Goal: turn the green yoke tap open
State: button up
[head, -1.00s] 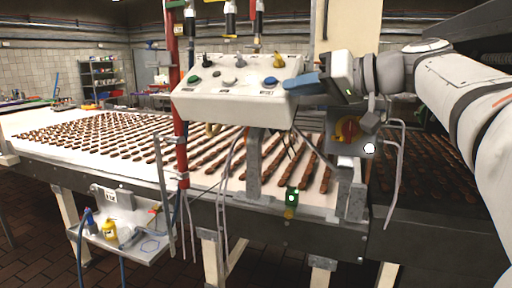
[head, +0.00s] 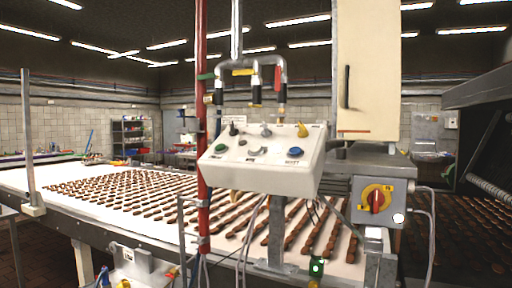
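A small green handle (head: 206,76) shows at the left of the overhead pipe yoke, beside the red vertical pipe (head: 202,120). It lies roughly level, and its exact setting is too small to tell.
A white control panel (head: 262,172) with coloured knobs and buttons stands below the yoke. A grey box with a red-and-yellow switch (head: 376,198) is to its right. The conveyor (head: 50,178) with rows of brown bars runs behind. A cream cabinet (head: 367,70) rises at right.

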aim_at(203, 77)
jog(key=z, duration=1.7)
jog(key=k, duration=1.1)
jog(key=u, duration=1.65)
jog(key=i, duration=1)
jog(key=u, duration=0.05)
